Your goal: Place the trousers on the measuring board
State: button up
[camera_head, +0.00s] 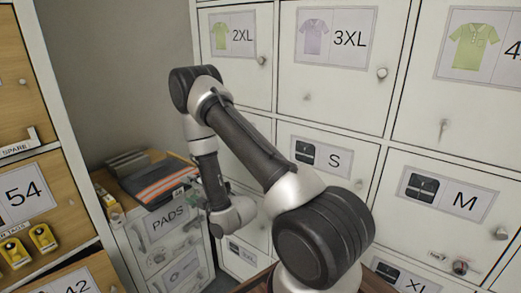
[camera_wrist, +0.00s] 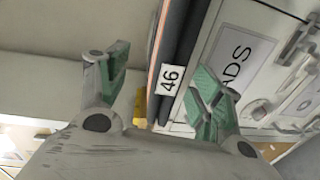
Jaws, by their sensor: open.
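Dark folded trousers with orange and pale stripes (camera_head: 160,183) lie on top of the low cabinet marked PADS. In the wrist view their folded edge, with a white tag reading 46 (camera_wrist: 171,80), shows between my green-padded fingers, nearer the right one. My gripper (camera_wrist: 160,78) is open, with its fingers spread wide. I cannot tell whether either finger touches the cloth. In the head view the gripper is mostly hidden behind my wrist, at the right side of the trousers. I cannot make out a measuring board in either view.
The PADS cabinet (camera_head: 165,240) stands in the corner, with a dark grey stack (camera_head: 127,160) behind the trousers. White lockers with size labels (camera_head: 335,38) line the right. A wooden-fronted shelf unit (camera_head: 30,200) with yellow tags stands close on the left.

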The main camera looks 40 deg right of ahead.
jog(key=w+d+r+m+g+h, duration=0.1)
jog(key=d+r+m+g, duration=0.15)
jog(key=r, duration=0.35)
jog(key=w+d+r+m+g+h, duration=0.1)
jog(key=w+d+r+m+h, duration=0.15)
jog(key=r, duration=0.45)
jog(key=s+d+r+m+g+h, duration=0.1)
jog(key=s+d+r+m+g, duration=0.15)
jog(key=s+r+m, duration=0.5)
jog(key=s+d+r+m+g, duration=0.1)
jog(key=s+r+m+g, duration=0.1)
jog(key=s, duration=0.8)
jog(key=s+d+r+m+g, duration=0.1)
jog(key=s+r+m+g, duration=0.1)
jog(key=s, duration=0.8)
jog(key=s+d+r+m+g+h, duration=0.1)
jog(key=s+r+m, duration=0.3)
jog(key=s, duration=0.7)
jog(key=shift+d+r+g, duration=0.15)
jog(key=shift+r+g, duration=0.25)
jog(key=shift+r, duration=0.2)
jog(key=shift+m, duration=0.25)
jog(key=shift+c, duration=0.5)
